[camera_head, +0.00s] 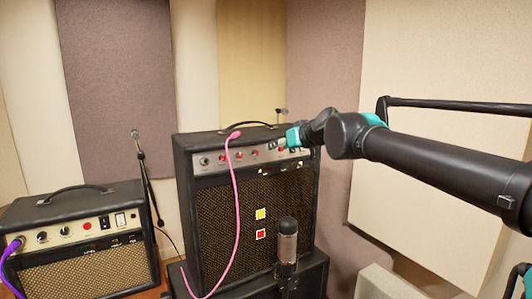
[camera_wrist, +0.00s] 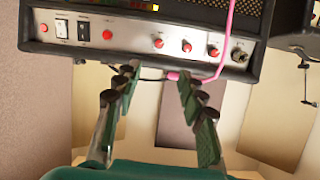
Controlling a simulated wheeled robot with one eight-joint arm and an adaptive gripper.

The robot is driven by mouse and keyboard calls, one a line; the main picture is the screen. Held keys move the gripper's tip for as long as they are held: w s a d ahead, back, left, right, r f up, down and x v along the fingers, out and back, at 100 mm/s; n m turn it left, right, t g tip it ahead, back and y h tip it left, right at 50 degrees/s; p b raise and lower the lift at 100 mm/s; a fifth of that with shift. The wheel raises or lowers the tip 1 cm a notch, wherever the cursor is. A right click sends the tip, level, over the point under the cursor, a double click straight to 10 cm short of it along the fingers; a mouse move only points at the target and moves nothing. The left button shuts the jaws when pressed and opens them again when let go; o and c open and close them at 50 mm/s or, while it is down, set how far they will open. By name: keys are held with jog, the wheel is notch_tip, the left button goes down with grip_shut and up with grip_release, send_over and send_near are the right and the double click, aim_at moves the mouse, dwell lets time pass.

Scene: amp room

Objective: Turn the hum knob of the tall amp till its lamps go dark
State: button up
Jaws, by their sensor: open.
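The tall amp (camera_head: 183,195) stands in the middle of the head view. Its silver control panel (camera_head: 212,159) runs along the top front and shows upside down in the wrist view (camera_wrist: 135,35). The panel carries several red knobs, one (camera_wrist: 158,43) closest to the fingers, and rocker switches (camera_wrist: 83,30). Labels are too small to read, so I cannot tell which is the hum knob. Small yellow and red lights (camera_wrist: 138,5) show below the panel. My gripper (camera_wrist: 158,75) is open and empty, its fingertips near the panel's edge; it hides part of the panel in the head view (camera_head: 277,144).
A pink cable (camera_head: 236,200) hangs over the tall amp's front, its end (camera_wrist: 172,76) by the top edge near my fingers. A microphone (camera_head: 287,245) stands before the amp. A smaller amp (camera_head: 75,280) with a purple cable (camera_head: 13,247) stands left, a microphone stand (camera_head: 148,180) between them.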

aim_at(256, 154)
jog(key=x, duration=1.7)
jog(key=shift+w+a+r, duration=0.1)
jog(key=shift+w, duration=0.15)
grip_shut()
